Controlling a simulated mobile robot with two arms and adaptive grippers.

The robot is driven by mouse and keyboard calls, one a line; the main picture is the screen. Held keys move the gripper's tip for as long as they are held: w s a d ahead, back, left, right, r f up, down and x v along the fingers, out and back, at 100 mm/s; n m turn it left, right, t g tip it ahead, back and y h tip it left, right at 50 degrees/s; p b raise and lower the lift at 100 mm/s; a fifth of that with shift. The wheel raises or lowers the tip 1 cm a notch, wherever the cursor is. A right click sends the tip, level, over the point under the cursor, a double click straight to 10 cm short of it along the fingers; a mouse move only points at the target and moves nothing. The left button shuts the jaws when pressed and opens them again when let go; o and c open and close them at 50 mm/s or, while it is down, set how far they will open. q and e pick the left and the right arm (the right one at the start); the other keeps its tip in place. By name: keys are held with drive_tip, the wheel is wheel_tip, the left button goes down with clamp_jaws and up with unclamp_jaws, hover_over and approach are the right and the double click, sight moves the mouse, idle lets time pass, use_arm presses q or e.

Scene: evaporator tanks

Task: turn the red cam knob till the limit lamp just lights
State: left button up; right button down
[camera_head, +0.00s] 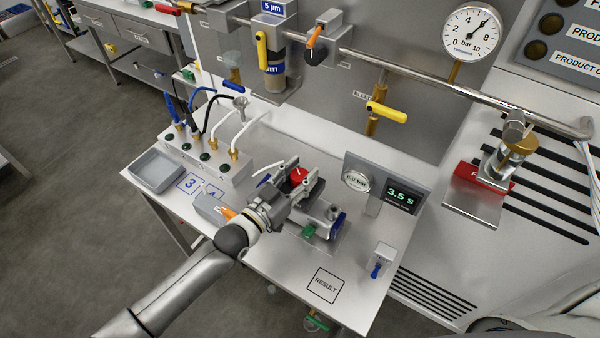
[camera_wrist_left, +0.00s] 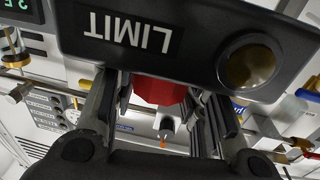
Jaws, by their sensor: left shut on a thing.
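The red cam knob (camera_head: 298,176) sits on a small grey fixture on the steel bench. My left gripper (camera_head: 302,179) reaches in from the lower left, with its fingers on either side of the knob, shut on it. In the left wrist view the red knob (camera_wrist_left: 160,91) shows between the fingers, its upper part hidden behind the limit plate (camera_wrist_left: 125,35). The plate carries the word LIMIT upside down and the limit lamp (camera_wrist_left: 247,66), which looks dull brown and unlit. I cannot pick out the lamp in the head view. My right gripper is not in view.
A display (camera_head: 401,197) reading 3.5 S and a small round gauge (camera_head: 356,181) stand right of the knob. A grey valve block (camera_head: 190,160) with hoses is to the left. The RESULT square (camera_head: 325,285) is bare. A steel pipe (camera_head: 430,78) runs behind.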

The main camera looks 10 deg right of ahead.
use_arm(q)
drive_tip(key=o, duration=1)
drive_tip(key=shift+o, duration=0.2)
drive_tip(key=v, duration=1.2)
